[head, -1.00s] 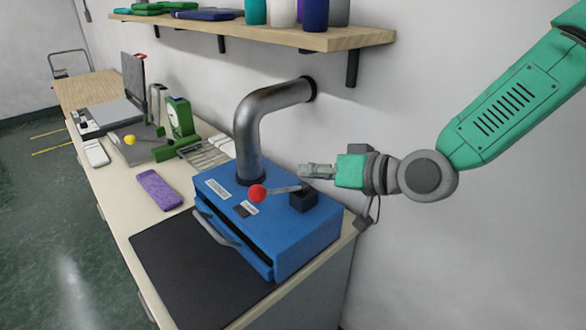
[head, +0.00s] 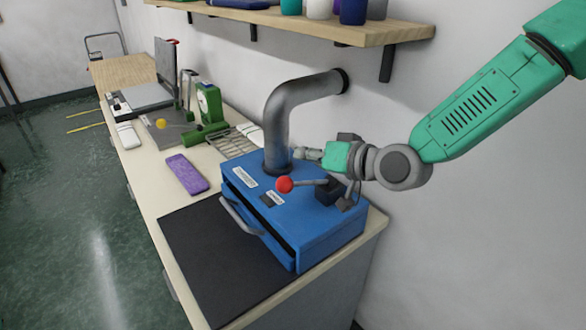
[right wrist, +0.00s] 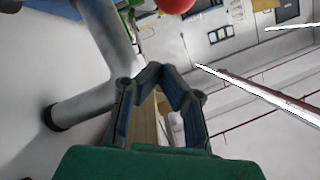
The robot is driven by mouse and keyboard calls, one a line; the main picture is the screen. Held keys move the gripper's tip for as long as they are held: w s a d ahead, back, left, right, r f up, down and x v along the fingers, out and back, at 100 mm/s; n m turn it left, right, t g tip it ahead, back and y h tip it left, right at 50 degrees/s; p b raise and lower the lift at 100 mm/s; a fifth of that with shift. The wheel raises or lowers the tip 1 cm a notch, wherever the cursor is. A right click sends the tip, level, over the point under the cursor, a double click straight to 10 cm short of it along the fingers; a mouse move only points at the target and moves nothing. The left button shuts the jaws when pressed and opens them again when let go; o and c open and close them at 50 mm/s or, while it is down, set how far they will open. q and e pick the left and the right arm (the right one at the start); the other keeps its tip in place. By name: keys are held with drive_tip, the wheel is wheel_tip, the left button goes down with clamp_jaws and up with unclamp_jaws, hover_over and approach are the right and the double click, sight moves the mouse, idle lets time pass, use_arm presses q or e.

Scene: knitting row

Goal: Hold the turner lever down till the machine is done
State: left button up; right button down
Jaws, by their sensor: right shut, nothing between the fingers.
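A blue machine (head: 320,236) on the bench has a lever with a red ball knob (head: 284,184). The lever's bar runs roughly level from a dark block on the machine's top. Another lever with a yellow knob (head: 161,123) stands farther back by a green device (head: 209,100); I cannot tell from the small labels which is the turner. My right gripper (head: 304,153) is shut and empty, above and behind the red knob, beside the pipe, with a gap to the knob. The right wrist view shows the closed fingers (right wrist: 155,72) and part of the red knob (right wrist: 175,5). My left gripper is out of view.
A thick metal pipe (head: 283,115) rises from the machine and bends into the wall, close to my right gripper. A shelf (head: 350,31) with coloured containers hangs above. A purple block (head: 187,174) and a black mat (head: 213,262) lie on the bench.

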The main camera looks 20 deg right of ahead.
sight(307, 182)
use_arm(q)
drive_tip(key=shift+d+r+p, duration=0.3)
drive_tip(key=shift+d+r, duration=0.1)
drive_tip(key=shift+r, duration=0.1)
use_arm(e)
drive_tip(key=f, duration=0.1)
drive_tip(key=a+f, duration=0.1)
drive_tip(key=f, duration=0.1)
drive_tip(key=shift+s+a+f, duration=0.25)
drive_tip(key=shift+f, duration=0.1)
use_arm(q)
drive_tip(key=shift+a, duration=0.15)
use_arm(e)
drive_tip(key=shift+a, duration=0.2)
